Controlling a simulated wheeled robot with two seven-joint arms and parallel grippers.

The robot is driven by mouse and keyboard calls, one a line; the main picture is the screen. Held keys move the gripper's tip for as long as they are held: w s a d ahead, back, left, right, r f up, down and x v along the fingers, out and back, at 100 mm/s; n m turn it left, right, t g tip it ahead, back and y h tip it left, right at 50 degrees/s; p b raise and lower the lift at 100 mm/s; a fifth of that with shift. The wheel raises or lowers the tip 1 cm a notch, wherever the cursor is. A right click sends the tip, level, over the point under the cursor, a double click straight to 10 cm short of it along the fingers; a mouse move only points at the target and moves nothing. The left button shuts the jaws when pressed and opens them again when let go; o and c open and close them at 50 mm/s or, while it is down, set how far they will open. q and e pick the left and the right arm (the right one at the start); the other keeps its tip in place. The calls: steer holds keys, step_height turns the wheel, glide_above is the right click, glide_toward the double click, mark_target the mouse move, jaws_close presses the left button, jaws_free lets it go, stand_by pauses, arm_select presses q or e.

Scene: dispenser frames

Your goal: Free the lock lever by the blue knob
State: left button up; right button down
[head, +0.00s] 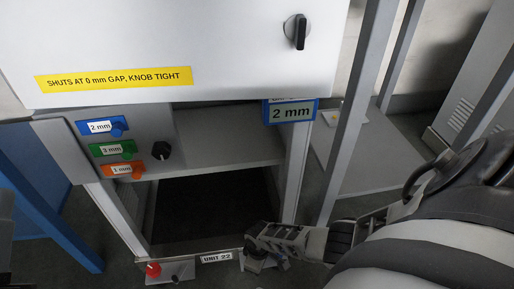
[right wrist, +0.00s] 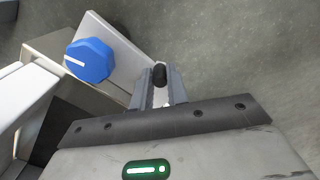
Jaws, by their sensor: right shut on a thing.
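The blue knob (right wrist: 90,60), faceted with a white pointer mark, sits on a pale plate in the right wrist view. Just right of it, the lock lever (right wrist: 159,73) shows as a small black end between my fingertips. My right gripper (right wrist: 158,92) is shut on this lever, apart from the blue knob. In the head view my right gripper (head: 254,258) is at the lower front of the unit, right of the "UNIT 22" label (head: 216,258). I cannot make out the blue knob there. My left gripper is not in view.
A white panel (head: 190,40) with a yellow label and black knob hangs above the open bay. Blue, green and orange tags (head: 122,169) and a black knob (head: 161,150) are at left. A red knob (head: 153,269) is low left. A grey post (head: 349,100) stands at right.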

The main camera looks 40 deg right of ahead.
steer(key=shift+d, duration=0.1)
stand_by(0.4)
steer(key=c, duration=1.4)
jaws_free()
steer(key=shift+o, duration=0.2)
